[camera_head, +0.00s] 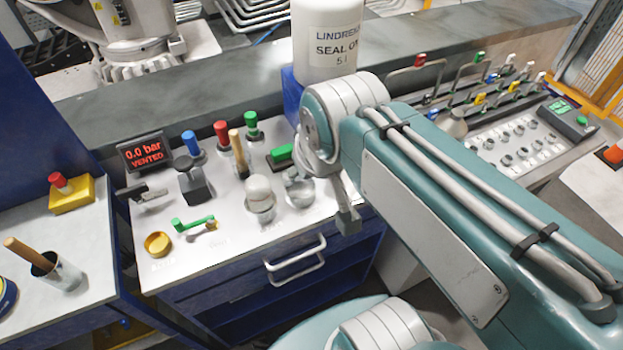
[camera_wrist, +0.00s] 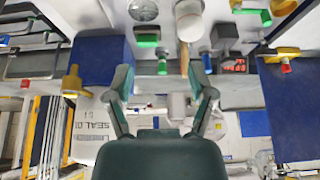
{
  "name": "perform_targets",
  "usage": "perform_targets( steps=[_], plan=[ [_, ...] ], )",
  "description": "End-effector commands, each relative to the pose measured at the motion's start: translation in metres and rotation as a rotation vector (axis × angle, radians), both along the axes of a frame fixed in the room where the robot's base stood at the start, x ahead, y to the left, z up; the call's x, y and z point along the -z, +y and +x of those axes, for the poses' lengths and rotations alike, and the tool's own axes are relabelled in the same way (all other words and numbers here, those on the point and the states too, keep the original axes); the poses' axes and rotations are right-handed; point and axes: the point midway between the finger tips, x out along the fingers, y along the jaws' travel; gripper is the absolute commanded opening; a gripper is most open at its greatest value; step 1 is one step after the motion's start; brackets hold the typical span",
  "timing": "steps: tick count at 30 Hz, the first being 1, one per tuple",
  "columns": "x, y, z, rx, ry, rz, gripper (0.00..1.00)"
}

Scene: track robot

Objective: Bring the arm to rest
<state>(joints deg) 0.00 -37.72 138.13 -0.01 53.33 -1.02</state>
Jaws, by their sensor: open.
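My arm, teal with pale grey joints, reaches across the right half of the head view. Its far joint stands in front of the workbench panel (camera_head: 225,225), beside a white SEAL OIL container (camera_head: 325,45). My gripper (camera_wrist: 160,85) shows in the wrist view with its two fingers spread apart and nothing between them. The wrist picture is upside down, and the container (camera_wrist: 95,130) appears there to the left of the fingers. In the head view I cannot clearly make out the gripper; the arm hides part of the bench.
The panel holds a red display (camera_head: 145,152) reading 0.0 bar VENTED, coloured knobs, a green-handled valve (camera_head: 195,224) and a brass cup (camera_head: 158,244). A side table (camera_head: 75,235) at left carries a yellow box with a red button (camera_head: 71,193). A control console (camera_head: 520,140) stands at right.

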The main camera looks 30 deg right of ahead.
Motion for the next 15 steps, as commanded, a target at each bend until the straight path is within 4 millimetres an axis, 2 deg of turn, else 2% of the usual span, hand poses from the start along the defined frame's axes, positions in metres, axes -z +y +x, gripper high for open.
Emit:
perform_targets(
  steps=[3,6,15],
  plan=[
    [0.010,0.000,-0.016,0.010,-0.024,0.005,0.71],
    [0.014,0.000,-0.021,0.015,-0.033,0.008,0.71],
    [0.015,0.000,-0.022,0.016,-0.033,0.008,0.71]
  ],
)
